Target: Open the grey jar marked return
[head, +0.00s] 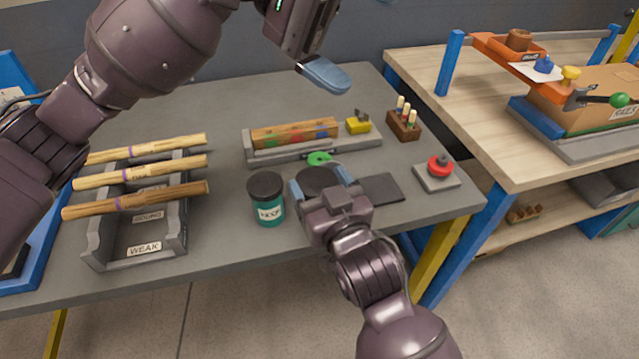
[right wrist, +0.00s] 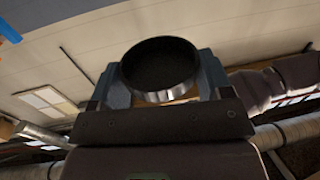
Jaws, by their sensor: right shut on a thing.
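My right gripper (head: 322,182) is shut on a dark round lid (head: 316,180), with one blue fingertip on each side. In the right wrist view the lid (right wrist: 160,65) shows as a dark disc with a shiny rim between the fingers. The jar body under it and any return mark are hidden by my gripper, so I cannot tell whether the lid sits on a jar or is apart from it.
A teal jar (head: 270,212) with a dark lid stands just left of my right gripper. A dark flat pad (head: 381,189) and a red button (head: 439,166) lie to the right. A rack of wooden spindles (head: 140,230) stands left. A grey tray (head: 290,153) lies behind.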

